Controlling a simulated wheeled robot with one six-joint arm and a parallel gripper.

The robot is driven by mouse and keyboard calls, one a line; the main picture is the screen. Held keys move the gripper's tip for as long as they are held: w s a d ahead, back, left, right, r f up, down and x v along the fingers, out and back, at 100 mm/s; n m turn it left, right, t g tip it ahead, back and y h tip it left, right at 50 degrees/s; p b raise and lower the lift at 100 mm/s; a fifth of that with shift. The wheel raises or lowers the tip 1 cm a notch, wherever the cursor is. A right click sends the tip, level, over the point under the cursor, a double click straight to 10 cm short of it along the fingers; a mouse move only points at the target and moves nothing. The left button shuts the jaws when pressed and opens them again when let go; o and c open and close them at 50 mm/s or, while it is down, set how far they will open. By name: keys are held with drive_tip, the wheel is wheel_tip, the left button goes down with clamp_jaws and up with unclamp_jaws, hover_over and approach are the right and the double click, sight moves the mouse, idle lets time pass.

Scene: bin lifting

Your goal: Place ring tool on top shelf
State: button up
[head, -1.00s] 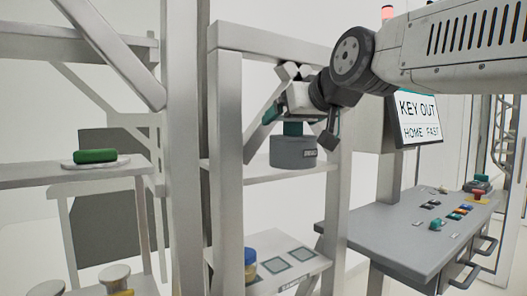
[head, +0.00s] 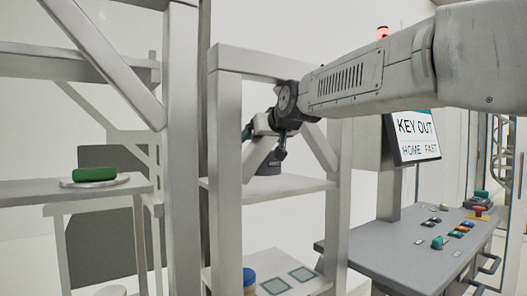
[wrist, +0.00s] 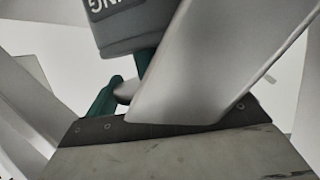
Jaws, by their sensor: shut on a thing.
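The ring tool (head: 267,169) is a dark grey cylinder with a teal grip, partly hidden behind a diagonal brace. My gripper (head: 268,147) is shut on its grip from above, and the fingertips are mostly hidden. The tool is inside the rack frame over the upper shelf (head: 295,185), a bare pale board; I cannot tell whether its base touches the board. In the wrist view the tool's labelled body (wrist: 135,25) is at the top, with the teal grip below it. A pale brace crosses in front of it.
Diagonal braces (head: 318,147) and uprights (head: 229,150) stand close around my gripper. A lower shelf (head: 312,284) has square pads and a blue-topped item. On the left rack, a green object (head: 95,174) lies on a plate. A grey console (head: 400,240) stands at right.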

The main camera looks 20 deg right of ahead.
sight(266, 148)
drive_tip(key=shift+w+f, duration=0.1)
drive_tip(key=shift+f, duration=1.55)
drive_tip(key=shift+f, duration=0.1)
drive_tip(key=o, duration=1.3)
drive_tip(key=shift+f, duration=0.15)
drive_tip(key=shift+r, duration=0.2)
drive_tip(key=v, duration=1.2)
drive_tip(key=s+d+f+g, duration=0.1)
drive_tip(key=s+f+g, duration=0.3)
drive_tip(key=s+f, duration=0.6)
drive_tip(key=s+d+f+m+g+h, duration=0.1)
drive_tip(key=s+f+g, duration=0.3)
drive_tip(key=s+f, duration=0.7)
drive_tip(key=s+d+f+g, duration=0.2)
drive_tip(key=s+f+g, duration=0.2)
drive_tip(key=s+f, duration=0.7)
drive_tip(key=shift+f+g+h, duration=0.3)
drive_tip(key=shift+f+h, duration=0.1)
